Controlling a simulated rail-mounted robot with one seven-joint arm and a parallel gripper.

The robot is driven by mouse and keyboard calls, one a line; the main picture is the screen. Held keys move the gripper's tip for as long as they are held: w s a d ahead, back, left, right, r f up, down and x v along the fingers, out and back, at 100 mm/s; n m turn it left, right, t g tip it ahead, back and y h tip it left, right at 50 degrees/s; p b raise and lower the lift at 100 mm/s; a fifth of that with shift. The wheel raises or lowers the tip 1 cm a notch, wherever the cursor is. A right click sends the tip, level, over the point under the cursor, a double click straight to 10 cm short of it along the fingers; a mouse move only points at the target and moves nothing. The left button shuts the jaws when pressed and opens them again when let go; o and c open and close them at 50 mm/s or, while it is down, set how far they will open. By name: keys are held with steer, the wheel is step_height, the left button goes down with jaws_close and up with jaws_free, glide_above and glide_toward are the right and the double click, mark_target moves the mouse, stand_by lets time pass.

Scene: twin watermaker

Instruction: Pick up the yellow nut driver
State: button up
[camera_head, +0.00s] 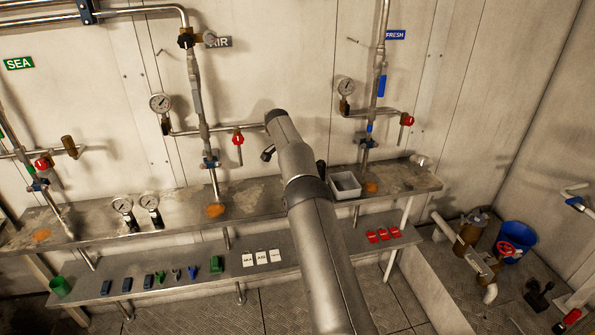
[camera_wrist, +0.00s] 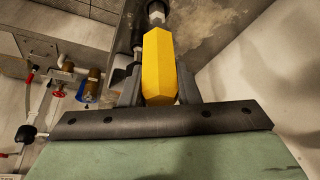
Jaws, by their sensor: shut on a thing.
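The yellow nut driver (camera_wrist: 160,65) shows in the wrist view as a faceted yellow handle with a dark and metal shaft running up to the top edge. My gripper (camera_wrist: 158,88) is shut on the handle, with one dark finger on each side of it. In the head view my arm reaches up over the upper shelf and hides the gripper and the nut driver. Whether the nut driver touches a surface cannot be told.
A metal shelf (camera_head: 95,219) runs along the wall. It bears a grey open tray (camera_head: 345,187) and two gauges (camera_head: 149,212). Pipes with red-handled valves (camera_head: 238,139) stand behind.

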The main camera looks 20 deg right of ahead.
step_height(320, 180, up, 5)
steer(key=shift+f+p, duration=0.1)
steer(key=shift+p, duration=0.7)
steer(key=shift+s+a+f+b, duration=0.15)
steer(key=shift+a+b, duration=0.3)
steer(key=shift+b, duration=0.75)
steer(key=s+a+b, duration=0.2)
steer(key=a+b, duration=0.2)
steer(key=a, duration=0.4)
steer(key=s+a+b, duration=0.3)
steer(key=a+b, duration=0.2)
steer(key=a, duration=0.3)
steer(key=shift+s+r, duration=0.25)
steer(key=shift+s, duration=0.05)
steer(key=shift+o, duration=0.3)
